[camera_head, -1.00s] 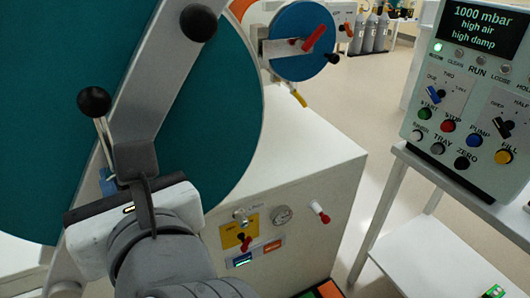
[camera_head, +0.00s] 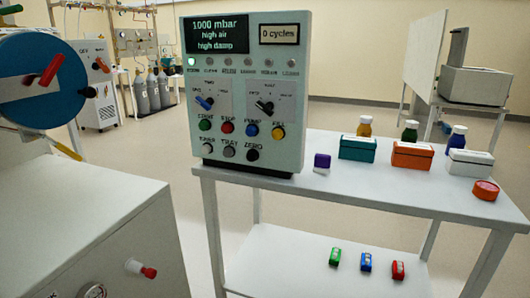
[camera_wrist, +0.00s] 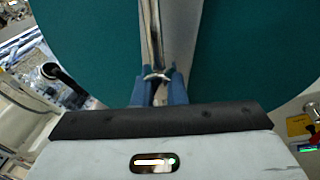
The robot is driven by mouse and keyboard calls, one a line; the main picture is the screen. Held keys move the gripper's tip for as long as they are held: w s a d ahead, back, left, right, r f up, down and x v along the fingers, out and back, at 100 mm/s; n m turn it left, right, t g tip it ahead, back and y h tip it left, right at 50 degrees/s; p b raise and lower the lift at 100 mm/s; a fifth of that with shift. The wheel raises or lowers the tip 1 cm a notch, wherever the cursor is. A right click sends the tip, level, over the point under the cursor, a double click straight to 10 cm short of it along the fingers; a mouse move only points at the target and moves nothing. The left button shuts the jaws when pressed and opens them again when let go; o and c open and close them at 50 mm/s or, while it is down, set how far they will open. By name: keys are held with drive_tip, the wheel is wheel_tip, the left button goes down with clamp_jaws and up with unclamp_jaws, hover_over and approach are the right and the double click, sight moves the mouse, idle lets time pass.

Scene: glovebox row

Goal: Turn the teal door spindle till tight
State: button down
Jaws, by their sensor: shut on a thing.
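The teal door (camera_wrist: 250,50) fills the top of the wrist view as a large round disc. A grey bar (camera_wrist: 182,30) crosses it. My gripper (camera_wrist: 159,88), with blue fingertips, is shut on a thin metal part of the teal door spindle (camera_wrist: 157,75) at the bar. The fingers hide much of that part, so its tightness cannot be told. A black knob (camera_wrist: 50,70) on a dark stem stands left of the fingers. The head view shows neither the teal door nor my gripper now.
In the head view, a smaller blue door (camera_head: 35,95) with a red handle (camera_head: 52,70) is at left. A control panel (camera_head: 250,100) reading 1000 mbar stands on a white table (camera_head: 320,190) with several boxes and bottles. Open floor lies behind.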

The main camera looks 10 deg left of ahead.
drive_tip(key=shift+f, duration=0.25)
drive_tip(key=c, duration=1.7)
unclamp_jaws()
drive_tip(key=shift+a, duration=0.1)
drive_tip(key=shift+o, duration=0.8)
drive_tip(key=shift+r, duration=0.15)
drive_tip(key=d+p, duration=0.1)
drive_tip(key=d, duration=0.7)
drive_tip(key=shift+w+p, duration=0.4)
drive_tip(key=shift+w, duration=0.05)
drive_tip(key=shift+a, duration=0.1)
